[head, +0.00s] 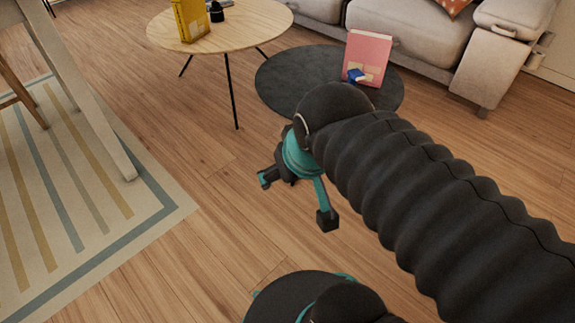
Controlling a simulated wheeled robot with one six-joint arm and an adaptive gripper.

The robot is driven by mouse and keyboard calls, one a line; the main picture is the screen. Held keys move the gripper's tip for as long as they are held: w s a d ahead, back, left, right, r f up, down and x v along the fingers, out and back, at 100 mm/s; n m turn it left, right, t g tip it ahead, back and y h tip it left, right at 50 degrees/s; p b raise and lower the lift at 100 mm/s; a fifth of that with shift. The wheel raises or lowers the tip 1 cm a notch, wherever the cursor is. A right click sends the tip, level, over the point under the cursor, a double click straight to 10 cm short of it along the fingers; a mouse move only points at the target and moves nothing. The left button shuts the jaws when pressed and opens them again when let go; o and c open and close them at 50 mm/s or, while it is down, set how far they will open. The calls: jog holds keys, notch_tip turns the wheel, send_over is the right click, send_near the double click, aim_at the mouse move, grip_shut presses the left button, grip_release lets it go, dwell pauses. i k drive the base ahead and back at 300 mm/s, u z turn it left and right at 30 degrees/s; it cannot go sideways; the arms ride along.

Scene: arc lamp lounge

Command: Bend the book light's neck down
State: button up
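A pink book (367,57) stands tilted on the dark round table at the upper right. A small blue thing (357,75) is at its lower front; it may be the book light, but it is too small to tell, and I cannot make out a neck. My gripper (295,200) is in the middle of the view, over the wood floor, nearer to me than both tables. Its fingers are spread apart and nothing shows between them. My arm hides part of the dark table's near edge.
A light wood round table (245,22) bears a yellow box-like thing (190,20) and a small black object (217,12). A grey sofa (410,38) stands behind the dark low table (285,82). A white table leg (105,130) and striped rug (90,220) are left. Floor between is clear.

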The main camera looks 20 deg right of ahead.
aim_at(355, 74)
jog(key=k, duration=0.5)
jog(key=z, duration=1.8)
jog(key=i, duration=1.05)
jog(key=u, duration=1.9)
